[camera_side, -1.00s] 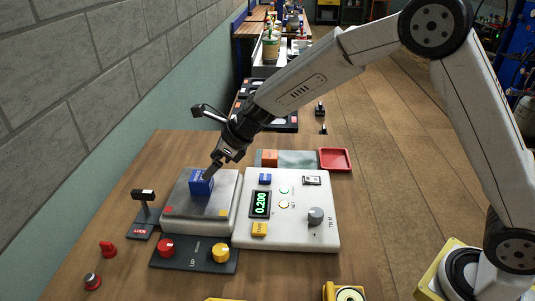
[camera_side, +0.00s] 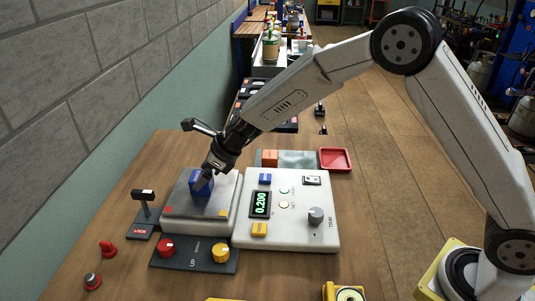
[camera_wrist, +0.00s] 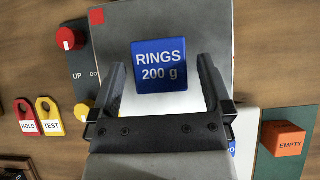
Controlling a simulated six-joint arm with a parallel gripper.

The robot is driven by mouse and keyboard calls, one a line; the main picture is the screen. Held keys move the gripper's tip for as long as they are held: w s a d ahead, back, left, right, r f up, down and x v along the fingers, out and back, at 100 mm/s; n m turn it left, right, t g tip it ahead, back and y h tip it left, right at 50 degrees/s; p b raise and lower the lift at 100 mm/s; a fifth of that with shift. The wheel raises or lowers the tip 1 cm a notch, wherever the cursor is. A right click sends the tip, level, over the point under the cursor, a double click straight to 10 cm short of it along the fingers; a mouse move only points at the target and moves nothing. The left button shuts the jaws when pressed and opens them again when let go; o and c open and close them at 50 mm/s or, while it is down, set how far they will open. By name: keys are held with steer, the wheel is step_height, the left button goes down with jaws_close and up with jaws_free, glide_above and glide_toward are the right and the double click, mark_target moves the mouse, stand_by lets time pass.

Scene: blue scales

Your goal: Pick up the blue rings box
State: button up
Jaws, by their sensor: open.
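The blue rings box (camera_side: 201,186), labelled "RINGS 200 g", sits on the grey pan (camera_side: 178,206) of the scale. My gripper (camera_side: 204,181) is at the box in the side view and hides part of it; contact cannot be told there. In the wrist view my gripper (camera_wrist: 162,75) is open, its two fingers spread wider than the box (camera_wrist: 160,66). The fingertips lie level with the lower part of the box, one to each side, with a gap showing at each. The scale's display (camera_side: 260,204) reads 0.200.
A lever marked LOCK (camera_side: 144,208) stands left of the scale. A panel with red and yellow knobs (camera_side: 194,252) lies in front. An orange box marked EMPTY (camera_wrist: 283,138) and a red tray (camera_side: 335,160) are behind the white console (camera_side: 290,238).

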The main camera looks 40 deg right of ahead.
steer(key=shift+x, duration=1.7)
jaws_close()
